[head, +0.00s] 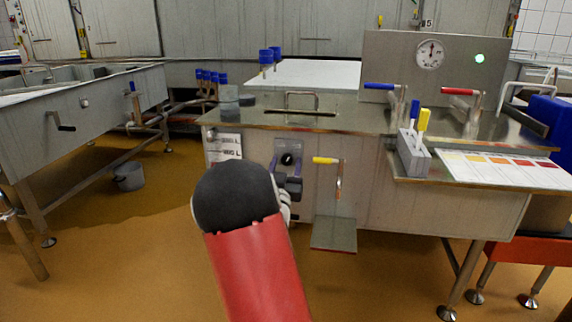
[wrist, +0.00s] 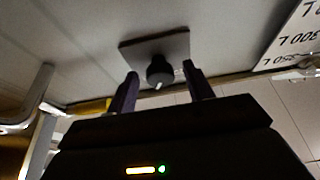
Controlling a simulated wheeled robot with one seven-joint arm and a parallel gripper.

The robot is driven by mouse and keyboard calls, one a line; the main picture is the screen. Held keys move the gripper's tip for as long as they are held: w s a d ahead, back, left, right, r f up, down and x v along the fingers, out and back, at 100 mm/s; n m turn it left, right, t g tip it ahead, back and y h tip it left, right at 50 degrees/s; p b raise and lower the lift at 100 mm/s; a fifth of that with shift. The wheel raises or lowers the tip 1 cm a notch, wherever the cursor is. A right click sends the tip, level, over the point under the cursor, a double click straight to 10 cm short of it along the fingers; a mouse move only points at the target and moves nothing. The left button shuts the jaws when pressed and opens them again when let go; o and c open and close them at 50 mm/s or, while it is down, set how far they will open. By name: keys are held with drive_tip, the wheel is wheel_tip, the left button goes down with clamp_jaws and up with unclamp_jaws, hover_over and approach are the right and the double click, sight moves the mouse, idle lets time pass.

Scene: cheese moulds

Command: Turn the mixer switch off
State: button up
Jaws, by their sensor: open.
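The mixer switch is a round black knob (head: 289,158) on a small grey plate (wrist: 178,47) on the front wall of the steel vat. In the wrist view, which is upside down, the knob (wrist: 159,73) carries a white mark on its lower edge in the picture. My gripper (wrist: 160,70) is open, with one purple finger on each side of the knob and nothing clamped. Whether the fingertips touch the plate cannot be told. In the head view my gripper (head: 285,168) is partly hidden behind my own dark wrist and red arm.
A yellow-handled valve (head: 325,160) sits just right of the switch, above a small shelf (head: 335,236). A litre scale (head: 224,147) is at the left. A panel above (head: 385,60) has a dial (head: 430,54) and a lit green lamp (head: 479,58).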

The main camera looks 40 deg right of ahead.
drive_tip(key=c, duration=1)
drive_tip(key=shift+o, duration=0.2)
drive_tip(key=shift+d+n+b, duration=0.1)
drive_tip(key=shift+n+b, duration=0.2)
drive_tip(key=n+t+y+b, duration=0.1)
drive_tip(key=n, duration=0.1)
drive_tip(key=shift+f+n, duration=0.1)
drive_tip(key=shift+n, duration=0.2)
drive_tip(key=n+y+b, duration=0.1)
drive_tip(key=n, duration=0.1)
drive_tip(key=n+t+y+b, duration=0.1)
drive_tip(key=shift+s+n+t, duration=0.15)
drive_tip(key=shift+n+t, duration=0.15)
drive_tip(key=shift+n, duration=0.1)
drive_tip(key=n+y+b, duration=0.1)
drive_tip(key=n, duration=0.2)
drive_tip(key=n+y+b, duration=0.1)
drive_tip(key=n, duration=0.1)
drive_tip(key=shift+d+r+n+t+y, duration=0.2)
drive_tip(key=shift+n+t+y, duration=0.1)
drive_tip(key=shift+n+t, duration=0.1)
drive_tip(key=shift+s+r+n+y+b, duration=0.1)
drive_tip(key=shift+n+y+b, duration=0.5)
drive_tip(key=shift+n, duration=1.2)
